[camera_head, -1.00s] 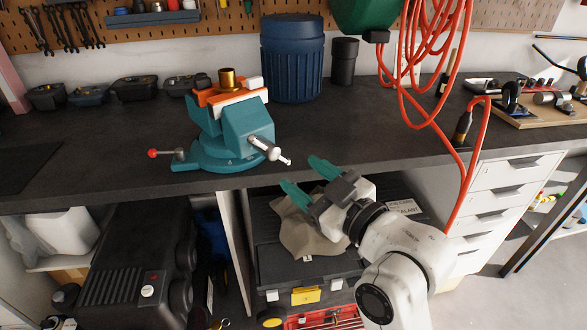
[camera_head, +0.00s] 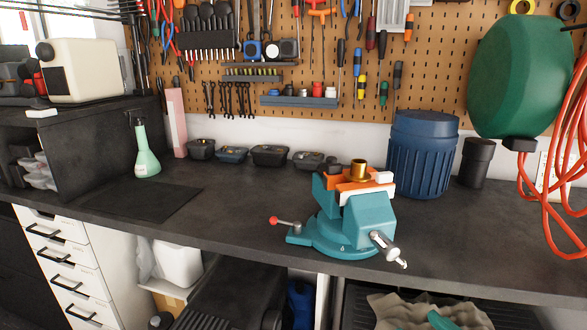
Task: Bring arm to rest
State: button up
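Only a teal fingertip of my gripper (camera_head: 441,320) shows, at the bottom edge of the head view, right of centre. The rest of my gripper and my arm are out of the picture, so the finger gap cannot be judged. The fingertip is in front of a crumpled beige cloth (camera_head: 392,311) below the bench top. The teal vise (camera_head: 358,222) stands on the bench above and to the left of it, with orange jaws and a brass-coloured cylinder (camera_head: 358,168) on top.
The dark workbench (camera_head: 240,205) spans the view. A blue ribbed bin (camera_head: 420,155) and a dark cup (camera_head: 475,163) stand behind the vise. A green hose reel (camera_head: 515,75) with an orange hose (camera_head: 545,205) hangs at right. A green bottle (camera_head: 146,155) stands at left.

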jog(key=s+d+f+m+g+h+p, duration=0.1)
jog(key=s+d+f+m+g, duration=0.1)
jog(key=s+f+g, duration=0.5)
jog(key=s+d+f+m+g+h+p, duration=0.2)
jog(key=s+f+g, duration=0.4)
jog(key=s+f, duration=0.8)
jog(key=s+m, duration=0.1)
jog(key=s, duration=0.4)
jog(key=shift+d+f+g+p, duration=0.2)
jog(key=shift+d+g+p, duration=0.1)
jog(key=shift+d+g, duration=0.1)
